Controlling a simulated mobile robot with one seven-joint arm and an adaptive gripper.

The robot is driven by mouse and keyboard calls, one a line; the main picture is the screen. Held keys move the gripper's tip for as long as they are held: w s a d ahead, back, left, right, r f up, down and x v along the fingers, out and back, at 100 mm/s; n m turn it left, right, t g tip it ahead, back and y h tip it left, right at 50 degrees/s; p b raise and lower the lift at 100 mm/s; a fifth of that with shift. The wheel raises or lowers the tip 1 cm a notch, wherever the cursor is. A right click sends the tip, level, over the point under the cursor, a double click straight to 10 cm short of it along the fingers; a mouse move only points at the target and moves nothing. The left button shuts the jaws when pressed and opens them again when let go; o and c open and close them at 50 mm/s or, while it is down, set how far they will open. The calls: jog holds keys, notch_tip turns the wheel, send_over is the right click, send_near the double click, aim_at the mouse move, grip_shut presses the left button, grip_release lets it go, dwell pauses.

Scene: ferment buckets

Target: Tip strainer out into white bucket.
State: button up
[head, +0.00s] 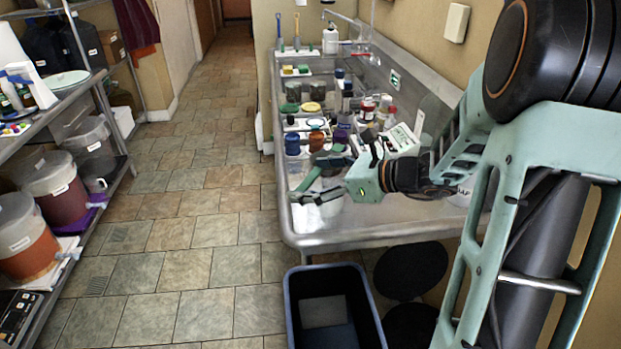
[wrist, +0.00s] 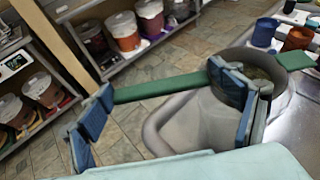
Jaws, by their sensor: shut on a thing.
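The strainer appears in the wrist view as a round dark bowl (wrist: 262,72) with a green bar (wrist: 160,87) out to each side. My gripper (wrist: 168,108) has its jaws wide apart along the bar, one finger at its left end and one overlapping the bowl; it is shut on the strainer. In the head view my gripper (head: 318,188) is over the counter's near left corner, with the green bar (head: 308,176) beside it. A pale jug-like vessel (wrist: 190,122) with a loop handle shows below; whether the strainer touches it is unclear. A white bucket (head: 463,193) shows partly behind my arm.
The steel counter (head: 345,236) is crowded with jars and bottles farther back. A dark blue bin (head: 330,312) stands on the floor in front. A shelf on the left holds several buckets of reddish liquid (head: 58,190). The tiled floor between is clear.

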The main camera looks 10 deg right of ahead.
jog(key=shift+f+b, duration=0.3)
jog(key=shift+f, duration=0.05)
dwell(1.0)
jog(key=o, duration=1.5)
jog(key=shift+c, duration=0.2)
jog(key=shift+r, duration=0.15)
jog(key=shift+r+p, duration=2.8)
jog(key=shift+r, duration=0.6)
